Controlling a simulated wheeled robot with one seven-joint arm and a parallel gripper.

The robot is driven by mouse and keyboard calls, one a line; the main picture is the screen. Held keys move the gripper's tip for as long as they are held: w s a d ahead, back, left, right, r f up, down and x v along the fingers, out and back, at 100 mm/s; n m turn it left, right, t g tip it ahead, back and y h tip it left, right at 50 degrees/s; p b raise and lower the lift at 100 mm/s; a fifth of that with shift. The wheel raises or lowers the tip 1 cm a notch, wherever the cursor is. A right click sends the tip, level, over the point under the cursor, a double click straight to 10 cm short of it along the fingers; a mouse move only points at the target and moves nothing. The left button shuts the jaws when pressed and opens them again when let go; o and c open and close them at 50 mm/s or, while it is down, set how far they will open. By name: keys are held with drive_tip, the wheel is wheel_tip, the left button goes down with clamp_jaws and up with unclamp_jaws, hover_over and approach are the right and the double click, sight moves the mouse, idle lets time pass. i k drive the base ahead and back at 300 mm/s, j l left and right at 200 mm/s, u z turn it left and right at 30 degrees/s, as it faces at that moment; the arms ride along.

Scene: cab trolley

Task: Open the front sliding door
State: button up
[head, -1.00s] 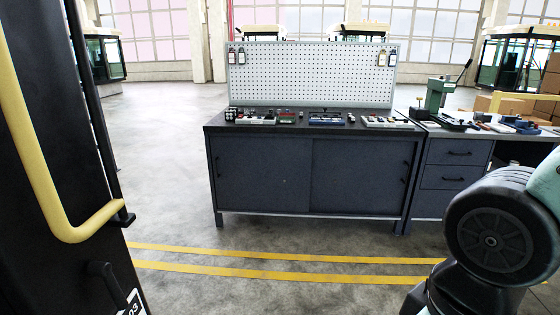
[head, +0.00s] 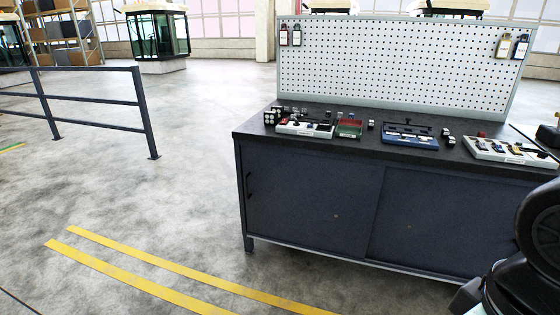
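A dark blue-grey workbench cabinet (head: 345,262) stands at the right of the head view. Its front has two sliding doors, a left one (head: 300,205) and a right one (head: 435,222), and both look shut. A dark handle (head: 249,183) sits near the left edge of the left door. The right door's far edge is partly hidden by my arm at the lower right. My gripper is not in view.
Trays of small parts, such as a blue tray (head: 410,137), lie on the benchtop under a white pegboard (head: 395,65). A dark railing (head: 100,100) stands at the left. Yellow floor lines (head: 140,280) cross open concrete floor in front.

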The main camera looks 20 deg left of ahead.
sight(324, 204)
drive_tip(key=i+j, duration=0.1)
drive_tip(key=i, duration=0.35)
drive_tip(key=i+j+z, duration=0.1)
drive_tip(key=i, duration=0.3)
drive_tip(key=i+j, duration=0.15)
drive_tip(key=i, duration=0.3)
drive_tip(key=i+j+u, duration=0.1)
drive_tip(key=i+j, duration=0.2)
drive_tip(key=j, duration=0.15)
drive_tip(key=i+j+u, duration=0.1)
drive_tip(key=i+j, duration=0.15)
drive_tip(key=j, duration=0.2)
drive_tip(key=i+j+z, duration=0.1)
drive_tip(key=j, duration=1.3)
drive_tip(key=i+z, duration=0.05)
